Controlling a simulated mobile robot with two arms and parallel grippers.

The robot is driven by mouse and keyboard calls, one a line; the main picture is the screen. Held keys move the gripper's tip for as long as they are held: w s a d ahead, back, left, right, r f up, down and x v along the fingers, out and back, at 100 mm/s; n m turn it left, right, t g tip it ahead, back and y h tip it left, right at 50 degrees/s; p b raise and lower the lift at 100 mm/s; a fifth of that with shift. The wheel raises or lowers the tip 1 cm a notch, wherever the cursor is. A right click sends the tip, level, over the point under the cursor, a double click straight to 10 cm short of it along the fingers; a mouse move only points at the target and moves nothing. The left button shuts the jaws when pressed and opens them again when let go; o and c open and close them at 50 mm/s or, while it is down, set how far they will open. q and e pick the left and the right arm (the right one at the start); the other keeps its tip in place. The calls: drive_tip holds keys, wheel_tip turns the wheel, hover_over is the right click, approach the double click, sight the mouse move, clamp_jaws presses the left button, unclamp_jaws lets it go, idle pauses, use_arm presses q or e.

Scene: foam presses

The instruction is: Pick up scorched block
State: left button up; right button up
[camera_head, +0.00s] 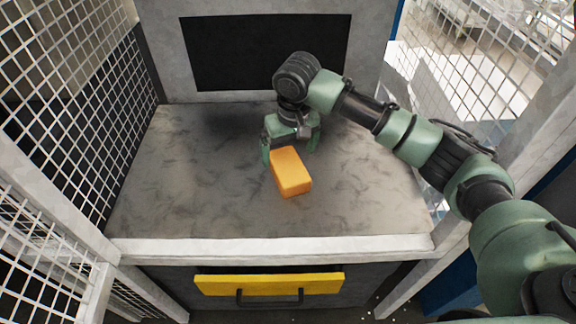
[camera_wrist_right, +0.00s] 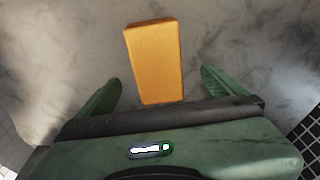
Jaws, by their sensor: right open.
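An orange foam block (camera_head: 291,172) lies flat on the grey, smudged press table (camera_head: 190,190), right of the table's middle. No scorch marks can be made out on it. My right gripper (camera_head: 290,153) is above the table at the far end of the block, open. In the right wrist view the block (camera_wrist_right: 155,62) lies ahead of and between the two spread green fingers of the gripper (camera_wrist_right: 160,92), with a gap on each side. The near end of the block is close to the gripper body. My left gripper is not in view.
A dark opening (camera_head: 265,53) is in the pale back wall. White mesh guards stand on the left (camera_head: 85,80) and right (camera_head: 470,75). A pale front rail (camera_head: 270,249) edges the table, above a yellow drawer front (camera_head: 270,284). The table's left part is clear.

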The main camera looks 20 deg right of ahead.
sight(288, 165)
drive_tip(key=shift+w+d+r, duration=0.15)
drive_tip(key=shift+w+d, duration=0.2)
drive_tip(key=shift+w, duration=0.05)
drive_tip(key=shift+f, duration=0.2)
drive_tip(key=f, duration=0.3)
drive_tip(key=f+p, duration=0.1)
drive_tip(key=f, duration=0.2)
drive_tip(key=shift+w+a+f, duration=0.1)
drive_tip(key=shift+w+a, duration=0.1)
drive_tip(key=shift+f, duration=0.25)
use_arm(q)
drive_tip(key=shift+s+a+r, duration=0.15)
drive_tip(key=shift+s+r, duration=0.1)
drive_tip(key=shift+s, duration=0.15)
use_arm(e)
drive_tip(key=shift+c, duration=0.9)
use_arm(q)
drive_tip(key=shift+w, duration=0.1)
use_arm(e)
drive_tip(key=shift+w, duration=0.1)
drive_tip(key=c, duration=1.3)
